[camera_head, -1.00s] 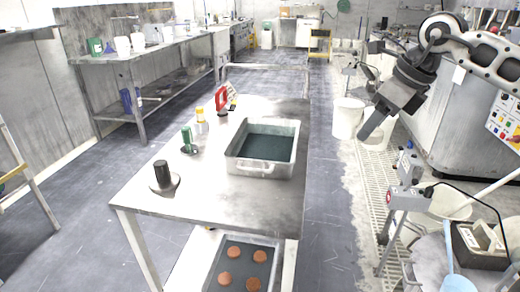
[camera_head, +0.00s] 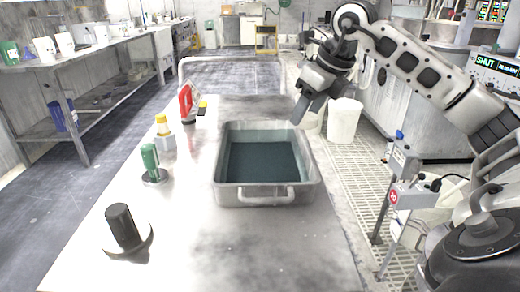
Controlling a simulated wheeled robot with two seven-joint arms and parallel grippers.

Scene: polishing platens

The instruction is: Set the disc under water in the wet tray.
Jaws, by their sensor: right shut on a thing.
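The wet tray (camera_head: 226,191) is a grey metal pan with a handle at its near side. Dark teal water (camera_head: 265,160) covers its floor. My right gripper (camera_head: 303,112) comes in from the upper right, pointing down. It is shut on a pale disc (camera_head: 314,121), partly hidden behind the fingers. In the picture the disc is beside the tray's far right corner, apart from the water; its exact height is hard to tell. My left gripper is not in view.
On the bench (camera_head: 190,235) stand a black-handled round piece (camera_head: 121,228), a green-handled one (camera_head: 150,158), a yellow-capped bottle (camera_head: 163,126) and a red-and-white object (camera_head: 186,103). A white bucket (camera_head: 344,122) stands behind on the floor. The bench in front of the tray is clear.

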